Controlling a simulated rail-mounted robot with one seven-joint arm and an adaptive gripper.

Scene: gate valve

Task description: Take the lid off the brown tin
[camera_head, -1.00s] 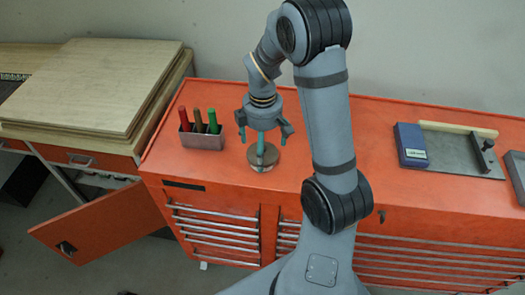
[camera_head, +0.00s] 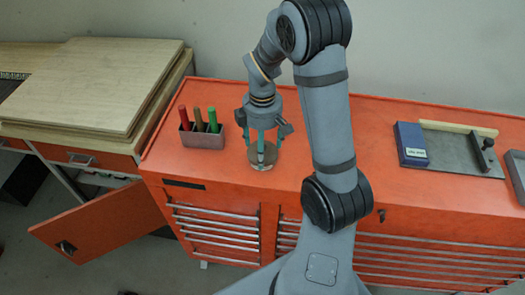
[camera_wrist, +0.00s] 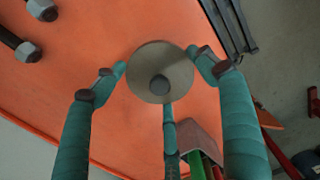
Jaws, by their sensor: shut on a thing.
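The tin stands on the orange cabinet top, with its low side (camera_head: 255,166) showing in the head view between my fingers. The tin's side is hidden under the lid there.
A grey holder (camera_head: 203,141) with red, brown and green handles stands close to the left of the tin. A blue box (camera_head: 411,145) and a grey plate (camera_head: 465,155) lie at the right. An orange door (camera_head: 105,223) hangs open below left.

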